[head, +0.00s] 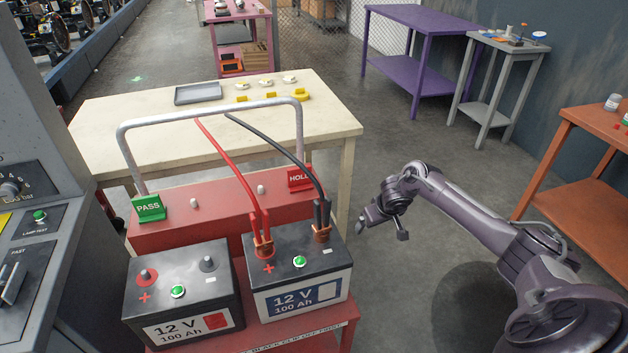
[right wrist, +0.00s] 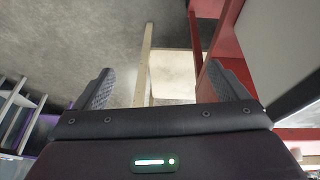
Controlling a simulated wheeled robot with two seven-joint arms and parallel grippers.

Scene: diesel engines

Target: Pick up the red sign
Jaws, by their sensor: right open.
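The red sign (head: 300,178), marked HOLD, stands at the right end of the red box on the battery cart, by the foot of the grey handle. The black cable passes in front of its right part. My right gripper (head: 382,226) is open and empty, to the right of the sign and apart from it, over the floor. In the right wrist view my open gripper (right wrist: 162,82) has nothing between its fingers; I cannot make out the sign there. My left gripper is not in view.
A green PASS sign (head: 149,207) stands at the box's left end. Two batteries (head: 297,277) (head: 182,292) sit in front, with red and black cables (head: 285,152) arching above. A cream table (head: 330,120) stands behind. The floor right of the cart is clear.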

